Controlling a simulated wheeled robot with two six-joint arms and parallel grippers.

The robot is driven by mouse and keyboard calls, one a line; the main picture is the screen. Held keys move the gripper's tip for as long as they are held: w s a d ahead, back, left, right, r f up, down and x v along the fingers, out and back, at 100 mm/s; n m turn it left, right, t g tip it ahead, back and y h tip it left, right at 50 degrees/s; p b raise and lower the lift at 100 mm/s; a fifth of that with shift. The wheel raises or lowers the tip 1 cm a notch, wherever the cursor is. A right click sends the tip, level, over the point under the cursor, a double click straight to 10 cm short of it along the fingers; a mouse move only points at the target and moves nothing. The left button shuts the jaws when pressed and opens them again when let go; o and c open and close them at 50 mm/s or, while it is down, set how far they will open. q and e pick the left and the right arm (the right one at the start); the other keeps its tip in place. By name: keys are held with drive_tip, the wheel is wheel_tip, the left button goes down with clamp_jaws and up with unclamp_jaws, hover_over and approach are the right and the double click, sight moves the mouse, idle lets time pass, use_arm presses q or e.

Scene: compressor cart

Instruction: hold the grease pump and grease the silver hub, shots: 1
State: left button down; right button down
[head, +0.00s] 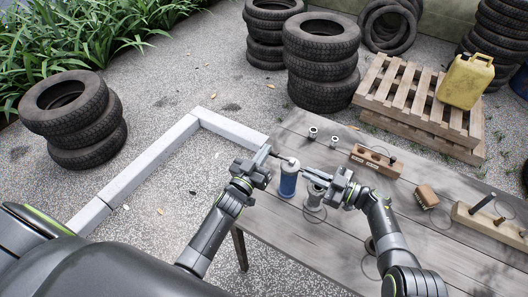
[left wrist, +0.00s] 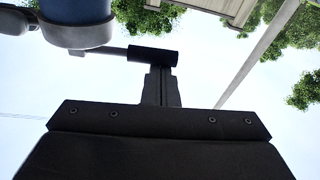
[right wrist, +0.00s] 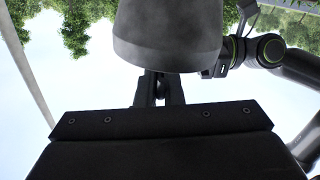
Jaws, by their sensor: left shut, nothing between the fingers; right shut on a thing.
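My right gripper (head: 306,174) is shut against the pump's right side by the cap; the gripped spot is hidden. The silver hub (head: 315,197) stands on the table just below the right gripper. A grey cylinder, apparently this hub (right wrist: 168,30), covers the right fingertips in the right wrist view.
The wooden table (head: 290,245) also holds two small metal pieces at the back, a wooden block with holes (head: 376,160), a brush (head: 427,197) and a long block with pegs (head: 490,222). Tyre stacks and a pallet with a yellow can (head: 466,82) stand beyond.

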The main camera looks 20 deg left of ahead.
use_arm(q)
drive_tip(key=s+a+r, duration=0.1)
drive_tip(key=s+r, duration=0.1)
drive_tip(key=s, duration=0.7)
drive_tip(key=shift+a+r, duration=0.25)
drive_tip(key=shift+a, duration=0.1)
idle(1.4)
use_arm(e)
drive_tip(key=c, duration=1.5)
unclamp_jaws()
drive_tip(key=d, duration=0.4)
drive_tip(key=s+d, duration=0.1)
drive_tip(key=d, duration=0.7)
drive_tip(key=shift+s, duration=0.4)
